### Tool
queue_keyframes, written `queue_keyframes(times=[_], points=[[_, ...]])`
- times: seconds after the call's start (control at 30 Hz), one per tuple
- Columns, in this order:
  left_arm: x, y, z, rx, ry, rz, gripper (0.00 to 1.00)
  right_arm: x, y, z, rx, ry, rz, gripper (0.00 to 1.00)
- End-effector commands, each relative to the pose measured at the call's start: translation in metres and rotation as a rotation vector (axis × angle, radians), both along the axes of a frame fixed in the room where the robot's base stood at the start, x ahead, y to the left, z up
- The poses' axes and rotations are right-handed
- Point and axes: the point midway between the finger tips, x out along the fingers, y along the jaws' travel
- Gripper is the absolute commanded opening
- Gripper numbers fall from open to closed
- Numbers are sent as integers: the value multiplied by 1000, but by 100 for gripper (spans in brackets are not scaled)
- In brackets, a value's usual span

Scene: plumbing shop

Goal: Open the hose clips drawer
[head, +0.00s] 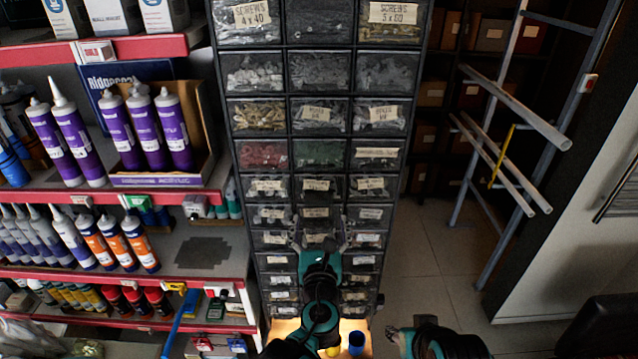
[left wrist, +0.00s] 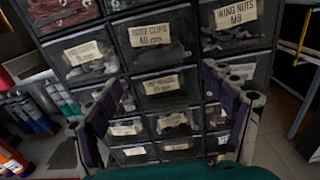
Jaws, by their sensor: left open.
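The hose clips drawer (head: 316,193) is in the middle column of the tall black drawer cabinet and looks shut. Its label shows in the left wrist view (left wrist: 152,45), above the gap between my fingers. My left gripper (head: 321,236) is open and empty in front of the middle column, lower than that drawer. In the left wrist view its fingers (left wrist: 160,98) stand apart on both sides of a lower drawer with a blurred label. Whether a finger touches the cabinet cannot be told. A grey and teal part of my right arm shows at the bottom right; its gripper state is unclear.
The wing nuts drawer (left wrist: 238,38) is to the right of the hose clips drawer. Red-edged shelves with purple tubes (head: 65,140) stand close on the left. A grey ladder-like rack (head: 500,150) stands right. Clear tiled floor (head: 425,260) lies between cabinet and rack.

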Motion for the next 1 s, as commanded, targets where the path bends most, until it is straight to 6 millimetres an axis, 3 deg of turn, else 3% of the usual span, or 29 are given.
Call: queue_keyframes(times=[0.43, 0.83, 1.0], points=[[65, 1, -1, -1, 0, 2, 83, 0, 0, 6, 0, 0, 0, 40], [75, 1, -1, -3, 1, 2, 83, 0, 0, 6, 0, 0, 0, 40], [75, 1, -1, -2, 1, 2, 38, 0, 0, 6, 0, 0, 0, 40]])
